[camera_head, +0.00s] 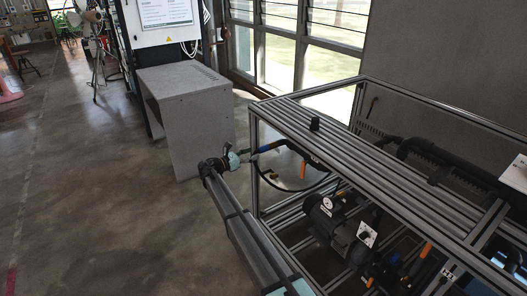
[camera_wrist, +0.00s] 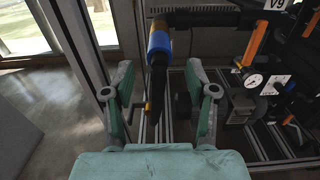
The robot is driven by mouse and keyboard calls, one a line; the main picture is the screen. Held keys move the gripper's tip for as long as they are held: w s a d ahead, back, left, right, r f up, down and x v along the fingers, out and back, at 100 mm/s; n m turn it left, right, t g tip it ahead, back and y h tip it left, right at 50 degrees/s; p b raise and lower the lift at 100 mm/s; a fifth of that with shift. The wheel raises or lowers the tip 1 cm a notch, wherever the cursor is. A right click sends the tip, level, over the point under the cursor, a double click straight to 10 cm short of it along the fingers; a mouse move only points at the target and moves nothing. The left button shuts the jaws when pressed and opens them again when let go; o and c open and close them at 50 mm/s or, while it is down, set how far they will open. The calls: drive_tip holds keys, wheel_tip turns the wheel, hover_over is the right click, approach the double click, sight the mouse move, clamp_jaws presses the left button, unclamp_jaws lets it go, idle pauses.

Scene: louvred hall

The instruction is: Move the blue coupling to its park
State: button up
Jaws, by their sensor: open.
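The blue coupling (camera_wrist: 159,42) is a short blue sleeve with yellowish ends on dark piping. It hangs below a horizontal black pipe in the wrist view, ahead of my gripper. In the head view, the blue coupling (camera_head: 267,147) shows small, just right of my gripper. My gripper (camera_wrist: 158,82) has teal fingers spread apart, with nothing gripped. The dark lower end of the hose shows between the fingers, apart from both as far as I can tell. My gripper (camera_head: 232,158) is at the rack's left end in the head view. I cannot identify the park.
An aluminium rack (camera_head: 345,140) holds pipes, a pump (camera_head: 335,218) and orange-handled valves (camera_wrist: 256,42). A rack post (camera_wrist: 76,50) stands close left of my gripper. A small black knob (camera_head: 314,124) is on the rack's top. A grey cabinet (camera_head: 187,115) stands behind; floor left is clear.

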sight(259, 151)
drive_tip(key=shift+p+x, duration=0.4)
drive_tip(key=shift+x, duration=3.05)
drive_tip(key=shift+a, duration=0.1)
clamp_jaws()
